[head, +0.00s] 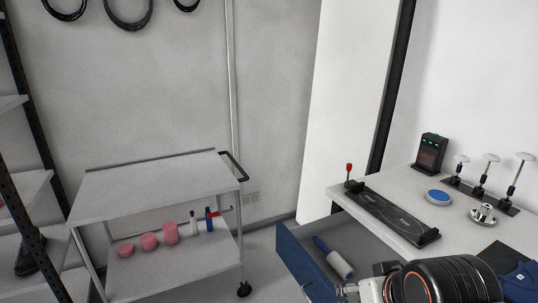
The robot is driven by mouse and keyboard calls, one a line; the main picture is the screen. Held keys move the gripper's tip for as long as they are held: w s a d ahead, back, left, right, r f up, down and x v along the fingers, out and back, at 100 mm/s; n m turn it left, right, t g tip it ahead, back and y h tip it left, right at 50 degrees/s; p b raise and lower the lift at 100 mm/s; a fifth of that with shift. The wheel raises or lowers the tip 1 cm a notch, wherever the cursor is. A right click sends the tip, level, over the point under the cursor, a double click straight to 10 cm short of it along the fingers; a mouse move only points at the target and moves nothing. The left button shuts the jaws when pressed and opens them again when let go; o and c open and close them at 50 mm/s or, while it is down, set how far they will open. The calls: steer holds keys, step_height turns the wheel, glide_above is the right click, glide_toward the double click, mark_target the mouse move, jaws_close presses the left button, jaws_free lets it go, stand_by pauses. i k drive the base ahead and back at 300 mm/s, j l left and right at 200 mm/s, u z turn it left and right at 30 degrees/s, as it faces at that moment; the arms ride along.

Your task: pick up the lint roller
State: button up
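The lint roller (340,264) has a white roll and a blue handle. It lies in the open blue drawer (293,262) at the lower right of the head view, its handle pointing to the back left and its roll nearer to me. My gripper (352,291) is at the bottom of the view, just in front of and to the right of the roll, partly over the drawer. I see it small and partly cut off, so its opening does not show clearly. It appears apart from the roller.
Above the drawer, a worktop (425,176) holds a long black device (398,212), a blue-topped disc (438,197) and several stands. A grey cart (150,196) with pink cylinders on its lower shelf stands left. A shelf rack is at the far left. Floor shows between cart and drawer.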

mark_target(341, 266)
steer(key=i+l+u, duration=0.1)
steer(key=l+u, duration=0.6)
